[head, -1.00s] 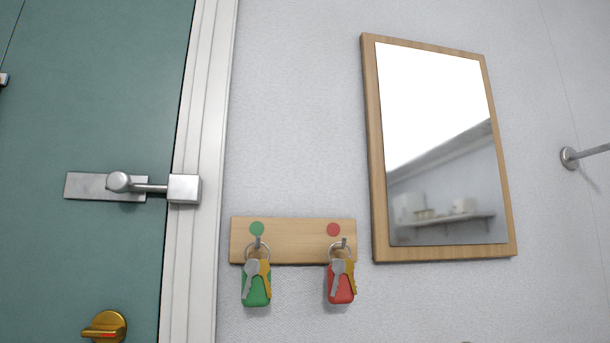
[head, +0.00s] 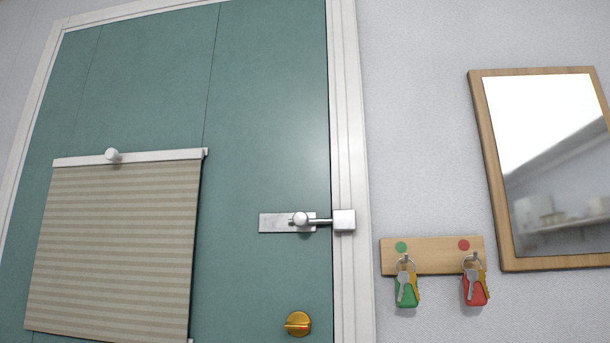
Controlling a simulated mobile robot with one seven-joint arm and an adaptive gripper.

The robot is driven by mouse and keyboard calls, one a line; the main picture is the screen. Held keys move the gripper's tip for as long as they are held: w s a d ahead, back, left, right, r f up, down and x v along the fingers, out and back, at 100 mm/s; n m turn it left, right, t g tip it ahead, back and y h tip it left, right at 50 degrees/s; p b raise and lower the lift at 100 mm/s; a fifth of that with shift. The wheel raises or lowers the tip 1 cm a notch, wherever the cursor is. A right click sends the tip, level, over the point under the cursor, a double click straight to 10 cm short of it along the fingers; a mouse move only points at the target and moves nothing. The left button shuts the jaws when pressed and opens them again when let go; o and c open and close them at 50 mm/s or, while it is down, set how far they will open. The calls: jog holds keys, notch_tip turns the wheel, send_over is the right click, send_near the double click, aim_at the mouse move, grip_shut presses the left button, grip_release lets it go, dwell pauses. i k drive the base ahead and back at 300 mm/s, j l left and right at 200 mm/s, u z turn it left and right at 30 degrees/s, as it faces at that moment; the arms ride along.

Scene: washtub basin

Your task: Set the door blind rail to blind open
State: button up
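The door blind (head: 115,250) is a beige striped panel on the green door, at the lower left of the head view. Its white rail (head: 175,156) runs along the top edge of the fabric, with a round white knob (head: 112,156) left of its middle. The fabric hangs below the rail, and its bottom edge shows near the lower frame edge. My gripper is not in view.
The green door (head: 265,120) has a silver sliding bolt (head: 300,220) reaching into its keeper on the white frame, and a brass turn knob (head: 297,324) below. Right of it are a wooden key rack (head: 432,256) with green and red-tagged keys, and a wood-framed mirror (head: 484,130).

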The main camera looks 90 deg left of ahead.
aim_at(112, 156)
jog(key=u, duration=3.6)
